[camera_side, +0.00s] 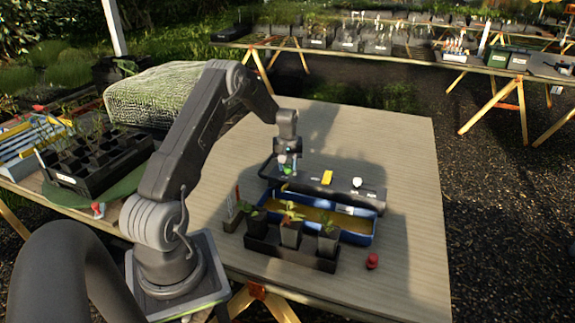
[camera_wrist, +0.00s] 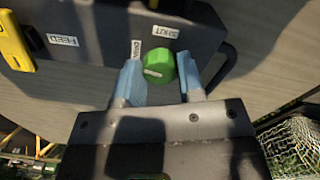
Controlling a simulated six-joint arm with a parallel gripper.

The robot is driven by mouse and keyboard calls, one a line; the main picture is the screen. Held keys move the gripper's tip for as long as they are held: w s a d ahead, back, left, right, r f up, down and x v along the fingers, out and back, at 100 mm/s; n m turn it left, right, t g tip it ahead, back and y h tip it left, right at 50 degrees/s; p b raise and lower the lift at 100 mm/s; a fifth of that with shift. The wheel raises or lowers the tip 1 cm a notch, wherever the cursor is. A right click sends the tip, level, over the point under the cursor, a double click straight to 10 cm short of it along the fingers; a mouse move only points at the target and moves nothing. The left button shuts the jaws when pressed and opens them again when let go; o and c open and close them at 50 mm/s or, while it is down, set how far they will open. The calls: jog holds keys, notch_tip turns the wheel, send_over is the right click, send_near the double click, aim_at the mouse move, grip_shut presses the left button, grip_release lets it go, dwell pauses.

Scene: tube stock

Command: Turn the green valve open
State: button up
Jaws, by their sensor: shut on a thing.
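The green valve (camera_wrist: 159,66) is a round knob with a pale pointer line, on a dark panel (camera_wrist: 95,25) in the wrist view. White labels sit beside it; the pointer is toward the lower left of the knob. My gripper (camera_wrist: 160,80) has its two blue fingertips on either side of the knob, shut on it. In the side view my gripper (camera_side: 287,165) is at the left end of the dark panel (camera_side: 313,180), and a bit of green shows below it. The contact itself is small and partly hidden there.
In front are a blue tray (camera_side: 357,231) and a black holder (camera_side: 292,258) with potted seedlings. A red object (camera_side: 372,261) stands at right. The table's right side is clear.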

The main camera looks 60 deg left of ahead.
aim_at(288, 166)
jog(key=shift+n, duration=1.1)
jog(key=o, duration=0.9)
notch_tip(288, 166, up, 14)
jog(key=shift+f, duration=0.1)
